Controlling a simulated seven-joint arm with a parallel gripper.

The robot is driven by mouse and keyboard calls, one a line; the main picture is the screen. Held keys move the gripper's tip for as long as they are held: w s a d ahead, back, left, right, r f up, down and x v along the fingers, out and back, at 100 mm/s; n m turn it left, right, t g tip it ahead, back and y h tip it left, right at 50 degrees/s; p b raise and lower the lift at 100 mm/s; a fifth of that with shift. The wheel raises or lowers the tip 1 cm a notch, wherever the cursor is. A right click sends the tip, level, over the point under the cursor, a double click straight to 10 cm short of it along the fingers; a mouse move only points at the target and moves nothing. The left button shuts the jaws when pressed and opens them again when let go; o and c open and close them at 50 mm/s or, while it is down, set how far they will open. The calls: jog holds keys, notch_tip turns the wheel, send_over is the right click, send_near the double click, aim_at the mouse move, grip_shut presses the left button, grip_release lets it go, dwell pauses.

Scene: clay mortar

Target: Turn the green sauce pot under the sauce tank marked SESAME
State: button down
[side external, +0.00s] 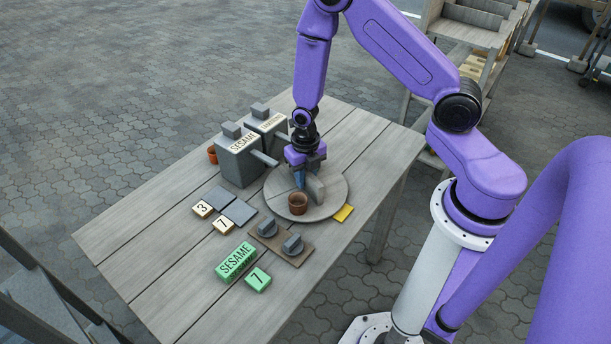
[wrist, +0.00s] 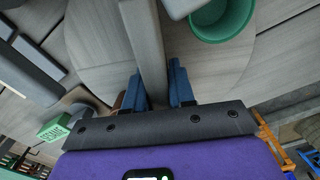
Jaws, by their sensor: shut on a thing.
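A round wooden turntable (side external: 277,206) lies on the table, with an upright grey bar (side external: 315,188) across it. My gripper (side external: 300,180) is shut on this bar, which also runs between the blue fingers in the wrist view (wrist: 146,45). The green sauce pot (wrist: 222,22) stands on the turntable in the wrist view, right of the bar; I cannot make it out in the side view. A brown pot (side external: 298,204) stands on the turntable's near side. The grey tank marked SESAME (side external: 238,163) stands left of the turntable, its spout (side external: 264,158) pointing over the disc.
A second labelled grey tank (side external: 268,128) stands behind the SESAME one. A reddish pot (side external: 212,155) sits beyond the tanks. The table's left end is clear.

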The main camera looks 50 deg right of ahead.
jog(key=shift+n, duration=2.7)
jog(key=c, duration=1)
grip_release()
jog(key=shift+c, duration=0.2)
jog(key=shift+r, duration=0.1)
notch_tip(320, 180, up, 17)
jog(key=shift+r, duration=0.15)
